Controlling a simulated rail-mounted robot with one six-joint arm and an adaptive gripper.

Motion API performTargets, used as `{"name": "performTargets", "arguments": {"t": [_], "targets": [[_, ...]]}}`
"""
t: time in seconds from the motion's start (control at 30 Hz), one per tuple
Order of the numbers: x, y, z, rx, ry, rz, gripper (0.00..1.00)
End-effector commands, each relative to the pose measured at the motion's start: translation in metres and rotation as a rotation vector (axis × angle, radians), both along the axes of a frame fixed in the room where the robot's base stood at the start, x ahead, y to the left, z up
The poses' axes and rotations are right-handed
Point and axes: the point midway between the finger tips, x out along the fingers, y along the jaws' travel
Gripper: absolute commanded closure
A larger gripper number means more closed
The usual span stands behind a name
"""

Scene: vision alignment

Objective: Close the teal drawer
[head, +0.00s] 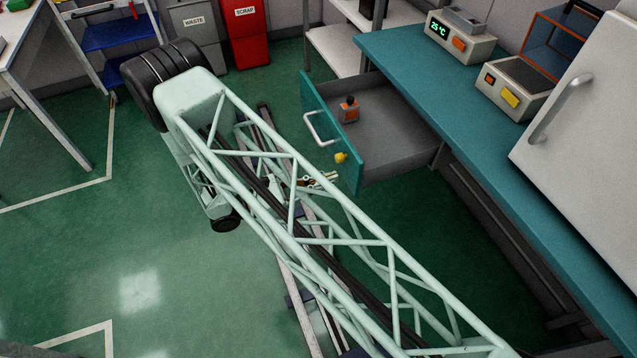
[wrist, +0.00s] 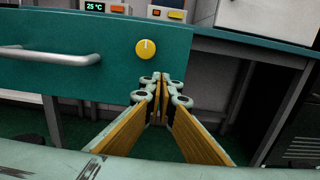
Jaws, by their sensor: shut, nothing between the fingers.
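The teal drawer stands open, pulled out from under the teal bench; its front panel (head: 318,118) has a metal bar handle (head: 318,130) and a round yellow knob (head: 341,158). The panel (wrist: 115,60), handle (wrist: 50,56) and knob (wrist: 146,48) also show in the wrist view. My gripper (head: 332,179) is partly hidden behind my arm's lattice link, near the knob end of the panel. In the wrist view my gripper (wrist: 160,80) is shut and empty. Its tips overlap the panel's lower right corner, below the knob; I cannot tell whether they touch it.
An orange bottle (head: 349,110) with a dark cap stands inside the drawer. The bench (head: 440,100) holds a device reading 25 °C (head: 459,38), another device (head: 513,88) and a white cabinet with a handle (head: 590,110). Waste and scrap bins (head: 250,35) stand behind. Green floor left is open.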

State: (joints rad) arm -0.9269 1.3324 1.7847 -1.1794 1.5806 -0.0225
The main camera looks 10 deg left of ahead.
Motion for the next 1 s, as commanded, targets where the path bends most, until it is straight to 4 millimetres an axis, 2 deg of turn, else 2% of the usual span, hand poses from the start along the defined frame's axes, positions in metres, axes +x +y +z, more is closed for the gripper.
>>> {"name": "performTargets", "arguments": {"t": [0.2, 0.4, 1.0], "targets": [[0.012, -0.020, -0.001, -0.001, 0.001, -0.001, 1.00], [0.018, -0.030, -0.001, 0.001, 0.001, 0.000, 1.00], [0.020, -0.033, 0.000, 0.000, 0.000, 0.003, 1.00]]}}
